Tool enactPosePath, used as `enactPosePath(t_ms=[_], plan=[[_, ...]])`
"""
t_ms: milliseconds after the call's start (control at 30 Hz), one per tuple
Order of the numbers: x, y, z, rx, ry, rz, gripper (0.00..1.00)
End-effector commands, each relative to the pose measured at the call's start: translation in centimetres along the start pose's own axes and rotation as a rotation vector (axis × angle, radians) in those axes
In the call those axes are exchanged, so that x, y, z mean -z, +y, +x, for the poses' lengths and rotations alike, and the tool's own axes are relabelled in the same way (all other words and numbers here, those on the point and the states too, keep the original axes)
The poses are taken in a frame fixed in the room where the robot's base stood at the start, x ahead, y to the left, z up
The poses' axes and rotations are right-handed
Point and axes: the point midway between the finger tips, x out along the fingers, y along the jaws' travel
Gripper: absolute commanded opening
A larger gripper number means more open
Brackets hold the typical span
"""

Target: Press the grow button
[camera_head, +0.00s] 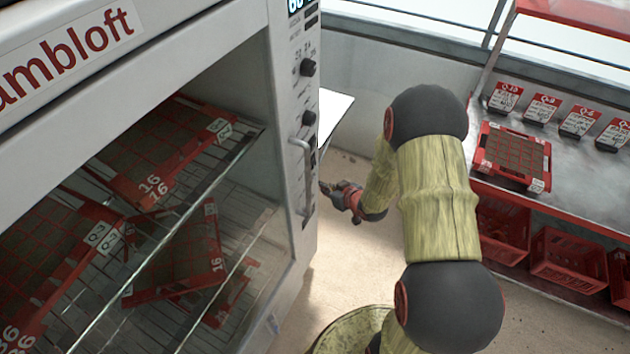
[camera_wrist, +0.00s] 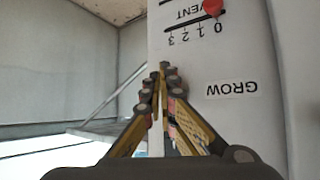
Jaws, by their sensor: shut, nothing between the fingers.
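The white cabinet's control panel (camera_head: 297,100) faces right in the head view, with dark knobs on its upper part. In the wrist view the GROW label (camera_wrist: 232,89) appears upside down on the white panel, to the right of my fingertips. I cannot make out the grow button itself; my fingers cover part of the panel beside the label. My gripper (camera_head: 327,187) is shut and empty, its tips close to the panel's lower right edge. The fingertips also show in the wrist view (camera_wrist: 163,72). I cannot tell whether they touch the panel.
A red VENT marker (camera_wrist: 212,6) sits beside a number scale. A handle (camera_head: 304,165) stands out from the cabinet front. Seed trays (camera_head: 160,150) lie on wire racks inside.

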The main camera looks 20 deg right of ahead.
Motion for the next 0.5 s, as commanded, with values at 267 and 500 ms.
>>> enactPosePath(t_ms=[267,500], plan=[[0.04,-0.04,0.05,0.0,0.0,0.0,0.0],[0.42,-0.41,0.51,0.0,0.0,0.0,0.0]])
